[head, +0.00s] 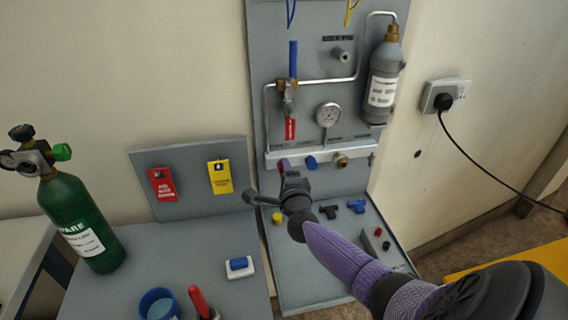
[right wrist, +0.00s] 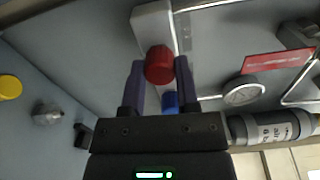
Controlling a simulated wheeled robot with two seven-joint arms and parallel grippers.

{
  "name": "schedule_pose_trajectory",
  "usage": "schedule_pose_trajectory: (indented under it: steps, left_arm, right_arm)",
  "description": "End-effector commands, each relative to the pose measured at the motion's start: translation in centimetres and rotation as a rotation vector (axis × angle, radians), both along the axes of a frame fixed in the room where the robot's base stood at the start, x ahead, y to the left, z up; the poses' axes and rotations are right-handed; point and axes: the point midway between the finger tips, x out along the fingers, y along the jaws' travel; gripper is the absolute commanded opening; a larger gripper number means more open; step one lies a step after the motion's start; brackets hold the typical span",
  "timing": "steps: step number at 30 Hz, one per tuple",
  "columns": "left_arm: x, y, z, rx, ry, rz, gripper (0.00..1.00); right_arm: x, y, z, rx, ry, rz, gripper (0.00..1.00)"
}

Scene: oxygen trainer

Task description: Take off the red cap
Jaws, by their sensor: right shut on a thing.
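The red cap (right wrist: 159,64) is between the two purple fingers of my right gripper (right wrist: 160,72) in the right wrist view. The gripper is shut on it. The cap is at the end of the pale manifold bar (right wrist: 152,25); whether it still sits on its outlet I cannot tell. In the head view my right gripper (head: 287,170) is at the left part of the manifold bar (head: 325,154) and mostly hides the red cap. A blue cap (head: 310,162) is just right of it on the same bar. My left gripper is not in view.
A green cylinder (head: 78,222) stands at left. Fittings, including a yellow cap (head: 277,218), lie on the shelf below. A blue cup (head: 158,303) stands front left.

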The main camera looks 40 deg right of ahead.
Motion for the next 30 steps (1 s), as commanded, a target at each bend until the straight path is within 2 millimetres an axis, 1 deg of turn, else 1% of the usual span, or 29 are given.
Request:
schedule_pose_trajectory:
  steps: [4, 8, 11, 18, 20, 22, 25, 30]
  left_arm:
    - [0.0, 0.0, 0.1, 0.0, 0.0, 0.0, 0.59]
    - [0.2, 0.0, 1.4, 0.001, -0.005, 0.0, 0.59]
    - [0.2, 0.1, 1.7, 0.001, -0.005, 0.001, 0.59]
    - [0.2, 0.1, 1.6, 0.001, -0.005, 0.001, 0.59]
    - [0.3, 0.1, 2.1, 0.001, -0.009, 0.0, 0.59]
    - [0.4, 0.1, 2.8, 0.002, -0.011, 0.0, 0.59]
    - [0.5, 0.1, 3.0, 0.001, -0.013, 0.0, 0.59]
    - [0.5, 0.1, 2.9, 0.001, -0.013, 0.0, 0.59]
  right_arm:
    - [0.0, 0.1, -0.2, -0.01, 0.01, 0.002, 0.0]
    - [0.0, 0.1, 0.2, -0.17, 0.098, 0.002, 0.0]
    - [0.0, 0.1, 0.0, -0.251, 0.144, 0.003, 0.0]
    - [-0.1, 0.1, -0.2, -0.264, 0.151, 0.004, 0.0]
    - [-0.1, 0.1, 0.0, -0.319, 0.183, 0.003, 0.0]
    - [-0.1, 0.1, 0.1, -0.424, 0.24, 0.003, 0.0]
    - [-0.1, 0.1, -0.1, -0.516, 0.29, 0.004, 0.0]
    - [-0.1, 0.1, -0.3, -0.523, 0.294, 0.005, 0.0]
